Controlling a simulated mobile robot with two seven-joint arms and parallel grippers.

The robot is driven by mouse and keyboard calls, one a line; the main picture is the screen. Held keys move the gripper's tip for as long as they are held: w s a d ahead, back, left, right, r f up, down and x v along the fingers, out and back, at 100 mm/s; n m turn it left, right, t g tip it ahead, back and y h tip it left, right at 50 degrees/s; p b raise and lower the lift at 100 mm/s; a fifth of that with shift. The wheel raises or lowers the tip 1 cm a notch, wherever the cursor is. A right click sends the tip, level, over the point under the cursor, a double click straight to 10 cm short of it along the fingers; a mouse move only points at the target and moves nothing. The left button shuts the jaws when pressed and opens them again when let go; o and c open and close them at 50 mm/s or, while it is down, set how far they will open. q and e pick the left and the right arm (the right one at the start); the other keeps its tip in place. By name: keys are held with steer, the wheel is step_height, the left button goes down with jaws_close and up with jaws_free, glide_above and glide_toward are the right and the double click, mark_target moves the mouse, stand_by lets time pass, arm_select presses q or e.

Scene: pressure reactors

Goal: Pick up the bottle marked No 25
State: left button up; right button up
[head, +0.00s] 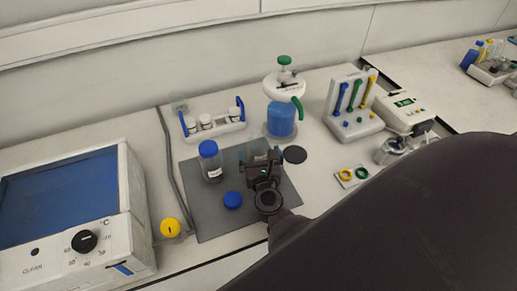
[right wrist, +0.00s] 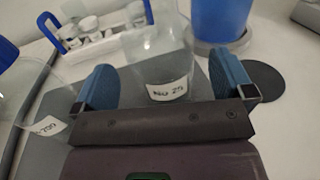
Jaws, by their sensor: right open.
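The clear glass bottle marked No 25 (right wrist: 168,68) stands upright on the grey mat (head: 212,228). In the right wrist view its label is readable and it sits between the two blue fingers of my right gripper (right wrist: 168,84), with gaps on both sides. In the head view the right gripper (head: 262,160) hides most of this bottle. The right gripper is open. A larger clear bottle with a blue cap (head: 208,148) stands to the left; its label is partly cut off in the wrist view. My left gripper is not in view.
A black disc (head: 295,154) lies to the right. Behind are a rack of small white jars (head: 214,125) and a blue vessel (head: 281,120). A blue-screened device (head: 62,205) stands left.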

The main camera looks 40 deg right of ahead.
steer(key=shift+x, duration=1.45)
steer(key=shift+d, duration=0.1)
steer(key=c, duration=1.1)
steer(key=shift+r, duration=0.1)
